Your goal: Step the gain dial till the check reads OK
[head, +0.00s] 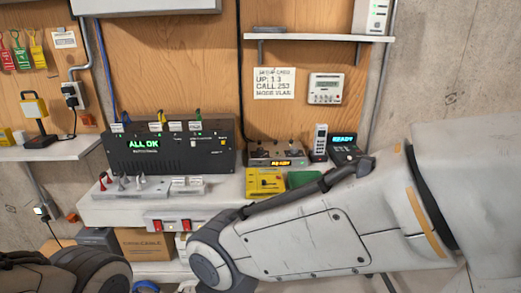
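A black panel box (168,148) stands on the white bench, with a green display (144,143) that reads ALL OK. A grey unit (275,154) to its right has dark knobs on top and an orange display that seems to read READY. I cannot tell which control is the gain dial; no dial label is legible. My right arm comes in from the right across the front of the bench, and my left arm shows only at the bottom left corner. Neither gripper's fingers are in view.
A yellow device (265,181) and a green object (303,178) sit in front of the grey unit, close behind my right arm. A handset (320,142) and a dark READY terminal (344,149) stand right. Several small levers (123,182) line the bench's left. A note (274,83) hangs above.

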